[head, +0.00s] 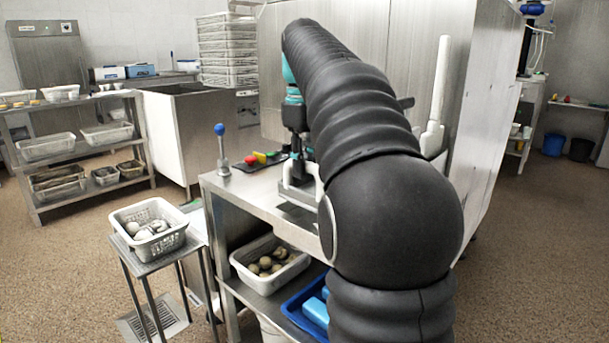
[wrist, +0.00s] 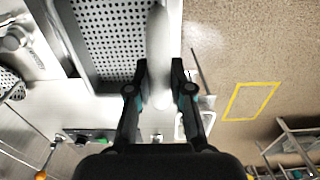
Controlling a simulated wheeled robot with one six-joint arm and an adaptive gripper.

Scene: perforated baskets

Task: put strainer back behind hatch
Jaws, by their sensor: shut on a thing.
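My gripper (head: 297,155) points down over the steel counter in the head view, partly hidden by my arm. In the wrist view my gripper (wrist: 160,78) is shut on a pale white bar (wrist: 159,40) that runs away between the fingers. A grey perforated metal panel (wrist: 112,38) with a raised frame lies just left of the bar; I cannot tell whether the two are joined or which is the strainer. A steel cabinet (head: 345,45) stands behind the counter. I cannot make out an open hatch, and my arm hides part of the cabinet.
The counter (head: 230,184) carries a blue-knobbed lever (head: 221,145) and coloured buttons (head: 260,158). A white upright handle (head: 440,85) stands right of my arm. A basket (head: 150,228) sits on a stool at left; another basket (head: 268,265) and a blue crate (head: 300,310) are below.

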